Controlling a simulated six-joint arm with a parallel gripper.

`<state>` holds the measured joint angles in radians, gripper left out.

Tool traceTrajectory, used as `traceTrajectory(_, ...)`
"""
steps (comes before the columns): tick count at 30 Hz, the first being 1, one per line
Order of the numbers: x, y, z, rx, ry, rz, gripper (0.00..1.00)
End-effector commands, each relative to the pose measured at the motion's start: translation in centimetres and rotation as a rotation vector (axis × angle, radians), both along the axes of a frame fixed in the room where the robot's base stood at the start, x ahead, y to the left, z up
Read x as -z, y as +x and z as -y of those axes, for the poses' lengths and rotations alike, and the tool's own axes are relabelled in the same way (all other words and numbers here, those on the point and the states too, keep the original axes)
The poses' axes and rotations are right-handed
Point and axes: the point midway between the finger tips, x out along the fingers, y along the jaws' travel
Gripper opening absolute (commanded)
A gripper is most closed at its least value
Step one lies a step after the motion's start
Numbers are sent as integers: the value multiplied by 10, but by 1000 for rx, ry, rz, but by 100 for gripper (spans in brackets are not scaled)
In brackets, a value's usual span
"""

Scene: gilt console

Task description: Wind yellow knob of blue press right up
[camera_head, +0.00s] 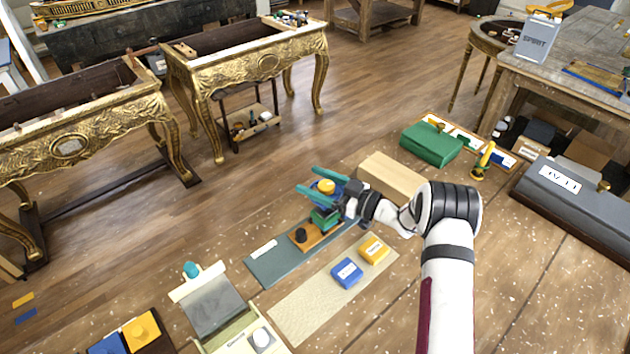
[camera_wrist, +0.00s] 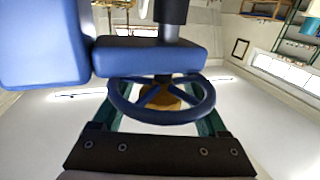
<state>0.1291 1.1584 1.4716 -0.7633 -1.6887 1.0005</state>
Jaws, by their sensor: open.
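The blue press shows close up in the wrist view (camera_wrist: 150,60), with thick blue blocks, a dark screw and a spoked blue handwheel (camera_wrist: 197,113). The yellow knob (camera_wrist: 165,101) shows behind the wheel's spokes. In the head view the yellow knob (camera_head: 326,186) stands between the teal fingers of my gripper (camera_head: 307,181), with a little blue around it. My gripper is open, one finger on each side of the wheel and knob. Contact cannot be told. The rest of the press is largely hidden by my gripper and wrist in the head view.
A green block (camera_head: 325,217) and an orange-brown base with a black knob (camera_head: 301,235) lie just below my gripper on a slate mat (camera_head: 270,268). A pale wooden block (camera_head: 393,177) stands close behind my wrist. Blue (camera_head: 347,272) and yellow (camera_head: 373,249) boxes sit in front.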

Motion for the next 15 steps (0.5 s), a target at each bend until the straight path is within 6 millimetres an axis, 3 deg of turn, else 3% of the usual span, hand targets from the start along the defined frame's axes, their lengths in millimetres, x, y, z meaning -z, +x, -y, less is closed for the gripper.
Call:
traceTrajectory(7,0,0,-1,0,0,0,74)
traceTrajectory(15,0,0,-1,-1,0,0,25)
